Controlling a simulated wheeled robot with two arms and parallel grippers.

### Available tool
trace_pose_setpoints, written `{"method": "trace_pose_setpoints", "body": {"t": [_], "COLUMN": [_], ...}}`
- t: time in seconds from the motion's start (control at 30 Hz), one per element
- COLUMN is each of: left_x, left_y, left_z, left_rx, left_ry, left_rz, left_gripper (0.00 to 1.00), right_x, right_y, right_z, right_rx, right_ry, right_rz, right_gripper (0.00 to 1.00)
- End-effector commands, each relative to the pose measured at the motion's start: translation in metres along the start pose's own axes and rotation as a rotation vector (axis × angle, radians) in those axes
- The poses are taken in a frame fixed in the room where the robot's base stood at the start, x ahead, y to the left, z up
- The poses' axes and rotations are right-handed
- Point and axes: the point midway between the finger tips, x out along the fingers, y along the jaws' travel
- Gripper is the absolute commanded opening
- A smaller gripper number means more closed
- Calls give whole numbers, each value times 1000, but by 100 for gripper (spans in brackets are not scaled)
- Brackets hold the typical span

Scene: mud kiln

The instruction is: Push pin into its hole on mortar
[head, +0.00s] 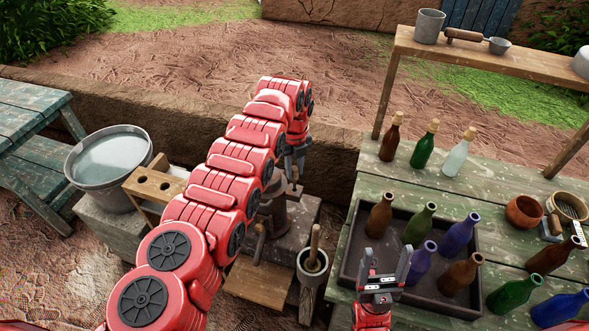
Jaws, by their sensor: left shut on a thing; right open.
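A dark cylindrical mortar (278,214) stands on a stone block, partly hidden behind my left arm. My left gripper (294,172) points down at the mortar's upper right side. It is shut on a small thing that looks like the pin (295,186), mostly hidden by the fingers. The hole cannot be made out, and I cannot tell whether the pin touches the mortar. My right gripper (388,265) is open and empty, over the front left part of the bottle tray.
A dark tray (349,262) of bottles lies on the green table (481,204); more bottles stand around it. A water bucket (108,155) and wooden rack (155,184) are left. A shelf (480,60) rises behind.

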Motion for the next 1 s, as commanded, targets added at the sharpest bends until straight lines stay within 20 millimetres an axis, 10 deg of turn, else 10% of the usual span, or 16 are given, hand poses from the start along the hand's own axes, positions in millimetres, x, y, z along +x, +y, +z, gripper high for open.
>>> {"method": "trace_pose_setpoints", "body": {"t": [1.0], "left_x": [0], "left_y": [0], "left_z": [0], "left_rx": [-1], "left_ry": [0], "left_rz": [0], "left_gripper": [0], "right_x": [-12], "right_y": [-1], "right_z": [2], "right_rx": [0], "right_ry": [0], "right_rz": [0], "right_gripper": [70]}}
